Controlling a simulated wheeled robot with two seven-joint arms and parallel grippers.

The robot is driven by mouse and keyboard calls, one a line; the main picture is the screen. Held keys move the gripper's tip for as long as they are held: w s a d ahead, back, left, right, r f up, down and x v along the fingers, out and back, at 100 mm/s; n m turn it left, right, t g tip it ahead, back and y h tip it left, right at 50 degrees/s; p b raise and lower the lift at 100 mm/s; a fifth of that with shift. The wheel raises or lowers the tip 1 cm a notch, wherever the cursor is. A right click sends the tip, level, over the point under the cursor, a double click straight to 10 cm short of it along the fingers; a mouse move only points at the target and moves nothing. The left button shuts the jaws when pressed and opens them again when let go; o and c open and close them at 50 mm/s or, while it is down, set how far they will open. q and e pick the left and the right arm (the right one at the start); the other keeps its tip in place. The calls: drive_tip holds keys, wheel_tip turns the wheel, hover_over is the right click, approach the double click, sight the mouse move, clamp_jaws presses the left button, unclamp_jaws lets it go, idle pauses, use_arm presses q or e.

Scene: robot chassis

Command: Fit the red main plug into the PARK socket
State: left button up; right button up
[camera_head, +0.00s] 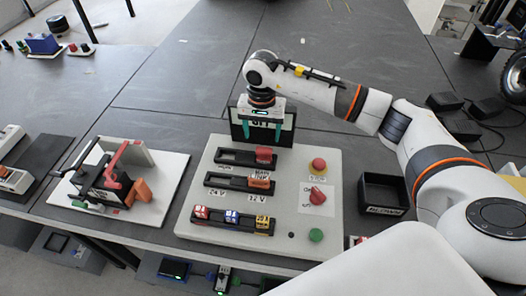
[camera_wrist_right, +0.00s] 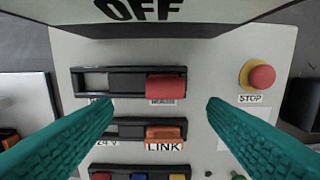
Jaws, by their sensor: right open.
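The red main plug (camera_head: 264,154) sits at the right end of the upper black two-socket rail on the light control panel (camera_head: 210,165). It also shows in the wrist view (camera_wrist_right: 166,87). The left socket of that rail (camera_wrist_right: 95,82) looks empty; its label is mostly hidden by a finger, so I cannot read PARK. My right gripper (camera_head: 262,131) is open and empty, above the panel's back part near the plug. In the wrist view its teal fingers (camera_wrist_right: 160,103) stand apart on either side of the plug, not touching it. My left gripper is not in view.
An orange link plug (camera_head: 259,182) sits in the lower rail, with red, blue and yellow blocks in a front row. A black OFF board (camera_head: 240,123) stands behind. A red stop button (camera_head: 318,164), red knob (camera_head: 317,195) and black tray (camera_head: 384,192) lie right.

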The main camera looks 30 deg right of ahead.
sight(264, 149)
drive_tip(key=shift+s+f, duration=0.1)
drive_tip(key=shift+f, duration=0.9)
drive_tip(key=f+p, duration=0.1)
drive_tip(key=f, duration=0.2)
drive_tip(key=f+p, duration=0.1)
drive_tip(key=shift+d+f+p, duration=0.3)
drive_tip(key=shift+f+p, duration=0.05)
drive_tip(key=shift+f, duration=0.45)
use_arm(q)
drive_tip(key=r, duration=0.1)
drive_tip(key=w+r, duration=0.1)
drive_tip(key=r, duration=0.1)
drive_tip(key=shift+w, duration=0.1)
